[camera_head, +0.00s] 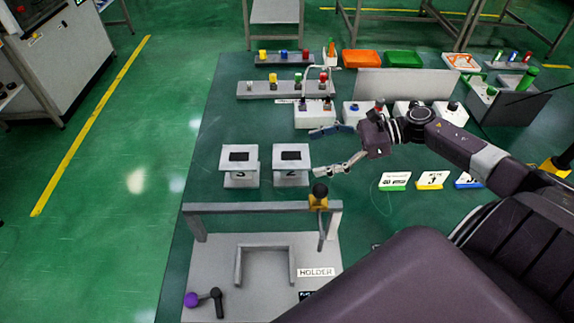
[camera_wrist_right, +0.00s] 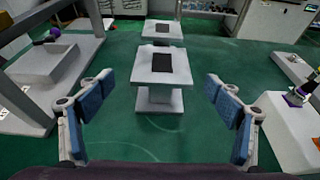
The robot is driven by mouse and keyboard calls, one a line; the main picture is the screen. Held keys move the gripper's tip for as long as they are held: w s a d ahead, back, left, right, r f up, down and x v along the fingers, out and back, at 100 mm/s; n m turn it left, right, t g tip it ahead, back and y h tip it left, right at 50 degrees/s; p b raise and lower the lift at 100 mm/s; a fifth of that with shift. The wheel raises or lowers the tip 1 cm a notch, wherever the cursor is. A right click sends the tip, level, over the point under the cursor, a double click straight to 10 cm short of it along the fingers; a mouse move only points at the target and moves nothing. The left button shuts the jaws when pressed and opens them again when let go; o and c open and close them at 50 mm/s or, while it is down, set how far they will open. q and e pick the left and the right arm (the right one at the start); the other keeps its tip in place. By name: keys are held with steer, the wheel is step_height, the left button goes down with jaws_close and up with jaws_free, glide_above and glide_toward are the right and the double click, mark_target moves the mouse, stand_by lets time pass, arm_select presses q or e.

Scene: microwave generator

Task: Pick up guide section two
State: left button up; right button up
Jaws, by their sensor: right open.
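Guide section two (camera_head: 291,175) is a white-grey block with a wide top, a narrower waist and a base, marked "2", with a dark rectangle on top. It stands upright on the green table, right of a like block marked "3" (camera_head: 239,177). My right gripper (camera_head: 325,151) is open and empty just right of section two. Its fingers point toward the block. In the right wrist view, section two (camera_wrist_right: 165,97) stands ahead between the spread fingers (camera_wrist_right: 158,84), apart from both. Block three (camera_wrist_right: 163,28) stands behind it. My left gripper is not in view.
A grey holder frame (camera_head: 260,208) with a crossbar and base stands in front of the blocks. White boxes with knobs (camera_head: 315,116) stand behind my right gripper. Small numbered signs (camera_head: 430,180) stand to the right. The table left of block three is clear.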

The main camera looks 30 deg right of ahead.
mark_target(298, 158)
steer(key=x, duration=0.3)
steer(key=f+b+x, duration=0.1)
steer(key=x, duration=0.3)
steer(key=shift+w+d+b, duration=0.1)
steer(key=shift+d+b, duration=0.1)
steer(key=shift+b, duration=0.1)
steer(key=shift+w+a+f, duration=0.15)
steer(key=shift+w+a, duration=0.05)
steer(key=shift+a, duration=0.1)
steer(key=shift+s, duration=0.1)
steer(key=c, duration=1.7)
